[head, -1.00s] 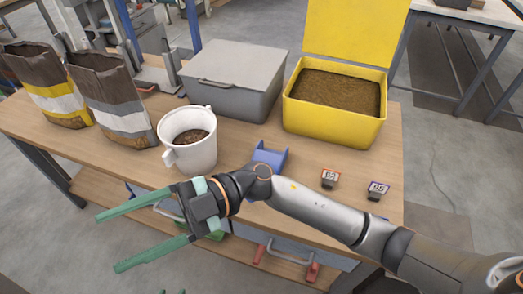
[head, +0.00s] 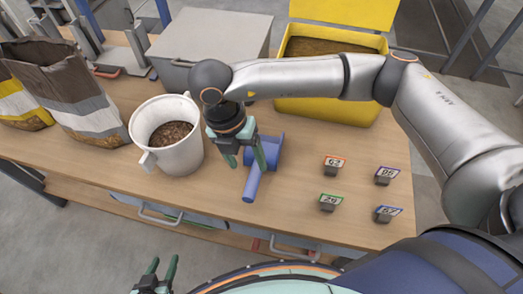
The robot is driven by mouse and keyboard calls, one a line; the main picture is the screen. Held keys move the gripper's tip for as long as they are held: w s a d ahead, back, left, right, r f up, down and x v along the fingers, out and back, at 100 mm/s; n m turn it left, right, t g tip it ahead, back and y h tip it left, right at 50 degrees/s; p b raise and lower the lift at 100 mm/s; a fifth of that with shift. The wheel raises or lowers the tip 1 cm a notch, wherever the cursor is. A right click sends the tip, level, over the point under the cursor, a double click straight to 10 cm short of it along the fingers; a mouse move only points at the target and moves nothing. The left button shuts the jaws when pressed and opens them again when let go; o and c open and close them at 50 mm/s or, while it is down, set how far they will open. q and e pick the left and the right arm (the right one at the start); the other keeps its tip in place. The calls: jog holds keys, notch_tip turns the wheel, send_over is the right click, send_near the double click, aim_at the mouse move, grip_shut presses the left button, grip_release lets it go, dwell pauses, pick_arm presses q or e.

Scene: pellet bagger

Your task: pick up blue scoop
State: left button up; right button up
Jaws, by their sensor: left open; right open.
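The blue scoop (head: 274,147) lies on the wooden table in the head view, right of the white pitcher. Its handle (head: 251,187) points toward the table's front edge. My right gripper (head: 247,164) is open and points down at the scoop. One finger is left of the scoop, and the other overlaps its handle end of the bowl in the picture. I cannot tell whether it touches the scoop. The gripper hides part of the bowl. My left gripper (head: 160,266) is open and empty at the bottom edge, in front of the table.
The white pitcher (head: 191,152) with brown pellets stands close left of my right gripper. A grey lidded bin (head: 180,45) and an open yellow bin (head: 325,107) stand behind. Several small number tags (head: 334,165) stand at the right. Brown sacks (head: 85,107) stand at the left.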

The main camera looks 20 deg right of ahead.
aim_at(253, 176)
jog(key=f, duration=0.5)
jog(key=s+d+f, duration=0.1)
jog(key=f, duration=0.1)
jog(key=shift+d+f+p, duration=0.1)
jog(key=shift+f+p, duration=0.25)
jog(key=shift+p, duration=0.05)
grip_shut()
dwell(0.3)
